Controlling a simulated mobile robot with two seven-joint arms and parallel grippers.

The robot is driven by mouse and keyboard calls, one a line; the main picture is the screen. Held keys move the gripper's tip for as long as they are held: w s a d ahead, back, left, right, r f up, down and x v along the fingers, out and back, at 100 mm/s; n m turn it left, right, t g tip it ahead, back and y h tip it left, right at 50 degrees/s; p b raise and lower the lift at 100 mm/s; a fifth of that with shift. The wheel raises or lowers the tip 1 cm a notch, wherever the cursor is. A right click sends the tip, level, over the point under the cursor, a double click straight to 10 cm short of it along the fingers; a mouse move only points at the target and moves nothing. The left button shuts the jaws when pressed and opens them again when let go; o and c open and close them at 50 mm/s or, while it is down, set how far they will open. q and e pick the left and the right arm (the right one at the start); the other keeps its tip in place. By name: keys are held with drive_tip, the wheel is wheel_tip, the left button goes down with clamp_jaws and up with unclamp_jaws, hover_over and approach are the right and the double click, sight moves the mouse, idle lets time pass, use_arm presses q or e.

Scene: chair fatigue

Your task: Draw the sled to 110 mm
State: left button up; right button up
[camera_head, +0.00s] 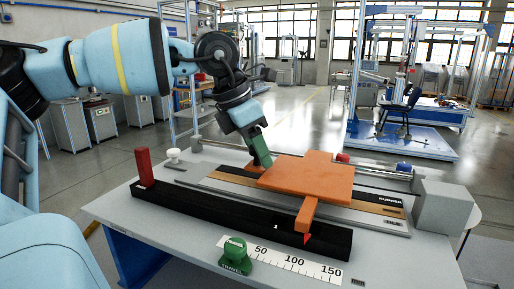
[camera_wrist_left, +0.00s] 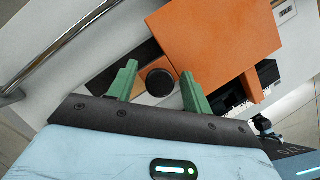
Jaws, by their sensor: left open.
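The orange sled (camera_head: 325,178) is a flat plate lying across the rails of the bench rig. A narrow orange arm (camera_head: 306,215) reaches from it over the black bar, with a red pointer (camera_head: 307,238) at its end. A white scale (camera_head: 310,268) marked 50, 100 and 150 lies in front; I cannot read the pointer exactly. My left gripper (camera_head: 262,160), with green fingers, is at the sled's left end. In the left wrist view, the open fingers (camera_wrist_left: 160,69) stand on either side of a dark round knob (camera_wrist_left: 160,83), beside the orange plate (camera_wrist_left: 220,35). Contact is unclear.
A red post (camera_head: 143,167) stands at the left end of the black bar (camera_head: 190,208). A green piece marked TRAVEL (camera_head: 236,257) sits by the scale. A grey block (camera_head: 443,207) closes the right end. Red (camera_head: 342,158) and blue (camera_head: 403,167) parts sit behind the sled.

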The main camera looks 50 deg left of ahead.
use_arm(q)
drive_tip(key=v, duration=0.7)
drive_tip(key=shift+s+r, duration=0.2)
drive_tip(key=shift+r, duration=0.15)
